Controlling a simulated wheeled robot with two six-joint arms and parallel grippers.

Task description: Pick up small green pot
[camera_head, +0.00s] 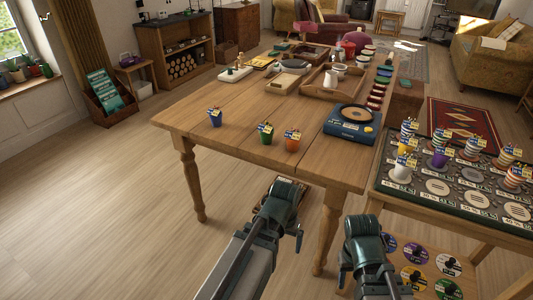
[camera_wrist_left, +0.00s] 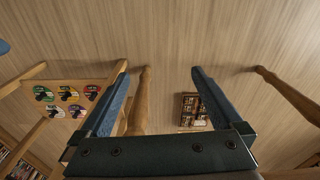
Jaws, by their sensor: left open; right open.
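The small green pot (camera_head: 265,134) stands upright near the front edge of the wooden table, with a small blue and yellow label on top. A blue pot (camera_head: 215,118) stands to its left and an orange pot (camera_head: 292,141) to its right. My left gripper (camera_head: 290,215) is in front of the table, below the green pot in the picture and apart from it. In the left wrist view its fingers (camera_wrist_left: 160,80) are spread and empty over the floor. My right gripper (camera_head: 388,275) is further right, below the table front, open, its fingertips partly hidden.
A board stand (camera_head: 383,185) with cups is at the right. Table legs (camera_head: 193,180) stand near my arms. Floor at left is clear.

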